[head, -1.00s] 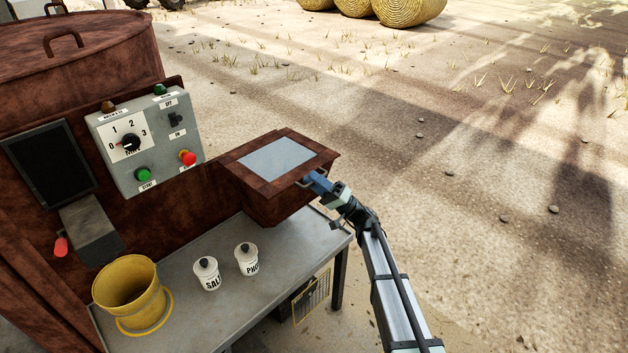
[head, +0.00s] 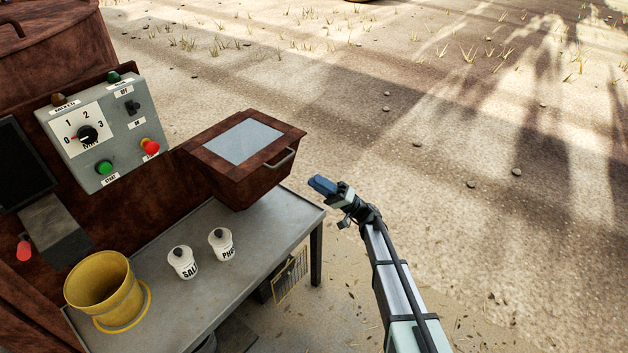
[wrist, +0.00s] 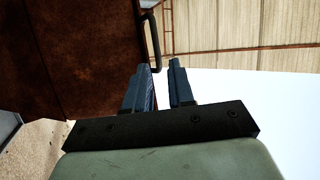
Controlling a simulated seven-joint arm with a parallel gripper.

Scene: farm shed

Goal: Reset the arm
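My gripper (head: 320,184) is in the head view, to the right of the rusty box with a pale lid panel (head: 243,141). It is clear of the box's metal handle (head: 281,160) and holds nothing. In the wrist view the two blue fingers (wrist: 163,67) stand apart with a narrow gap. There the dark handle (wrist: 152,40) shows just ahead of the fingertips, on the rusty wall of the box.
A metal table (head: 262,226) carries a yellow bucket (head: 99,287), a salt jar (head: 182,263) and another white jar (head: 221,245). A control panel (head: 106,130) with a dial and buttons is at left. Open sandy ground lies to the right.

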